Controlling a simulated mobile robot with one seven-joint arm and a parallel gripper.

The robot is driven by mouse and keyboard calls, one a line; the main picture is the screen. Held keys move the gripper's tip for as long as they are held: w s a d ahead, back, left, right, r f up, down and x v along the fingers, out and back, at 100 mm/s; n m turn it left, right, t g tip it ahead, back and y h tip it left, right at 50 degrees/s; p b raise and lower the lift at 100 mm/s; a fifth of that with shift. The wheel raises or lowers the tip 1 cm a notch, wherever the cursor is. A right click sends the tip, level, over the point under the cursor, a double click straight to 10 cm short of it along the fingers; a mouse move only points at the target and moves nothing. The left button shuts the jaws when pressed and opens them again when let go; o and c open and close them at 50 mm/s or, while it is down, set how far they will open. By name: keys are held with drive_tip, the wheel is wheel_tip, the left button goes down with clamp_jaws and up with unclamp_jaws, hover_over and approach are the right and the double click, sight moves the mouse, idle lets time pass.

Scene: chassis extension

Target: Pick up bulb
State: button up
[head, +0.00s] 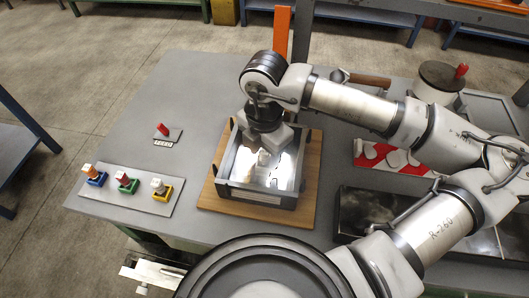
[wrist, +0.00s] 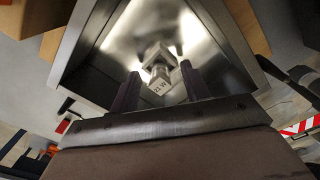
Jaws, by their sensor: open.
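The bulb (wrist: 160,77) looks like a small pale piece with dark marking on its near face, in the shiny metal-lined box (wrist: 92,62). In the wrist view it lies between the two dark fingers of my gripper (wrist: 160,70). The fingers are apart, and I cannot tell whether either touches it. A pale blocky part adjoins the bulb on its far side. In the head view the box (head: 256,195) sits on a wooden board, and my gripper (head: 262,150) reaches down into it. There the fingertips are hard to make out.
The box walls stand close around my gripper. At left, a grey plate (head: 113,206) holds blue, green and yellow holders. A small red-handled piece (head: 162,130) stands behind it. At right are a red-and-white tray (head: 368,161) and a round pot (head: 437,82). The table's back left is clear.

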clamp_jaws()
idle(0.3)
wheel_tip(320, 180, up, 20)
drive_tip(key=b, duration=0.3)
drive_tip(key=shift+b, duration=0.3)
